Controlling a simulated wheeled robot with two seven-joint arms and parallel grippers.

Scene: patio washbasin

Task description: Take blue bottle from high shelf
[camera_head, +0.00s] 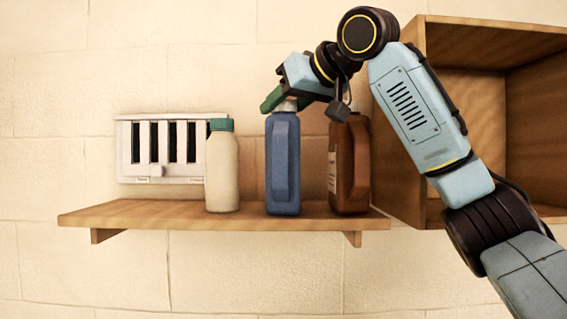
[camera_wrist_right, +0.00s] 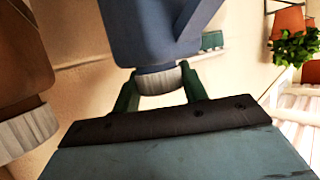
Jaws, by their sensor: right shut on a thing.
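The blue bottle (camera_head: 283,165) stands upright on the wooden shelf (camera_head: 150,214), between a cream bottle and a brown bottle. It has a moulded handle and a pale cap. My right gripper (camera_head: 275,101) reaches in from the upper right and is shut on the cap at the bottle's top. In the right wrist view, the two green fingers of the right gripper (camera_wrist_right: 158,88) sit on either side of the ribbed cap, with the blue bottle (camera_wrist_right: 150,35) beyond. The bottle's base appears to rest on the shelf. My left gripper is not in view.
The brown bottle (camera_head: 349,165) stands close on the right, partly behind my arm. The cream bottle (camera_head: 222,172) with a green cap stands left. A white vent (camera_head: 140,150) is on the wall behind. An open wooden cabinet (camera_head: 470,95) is at right. The shelf's left end is clear.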

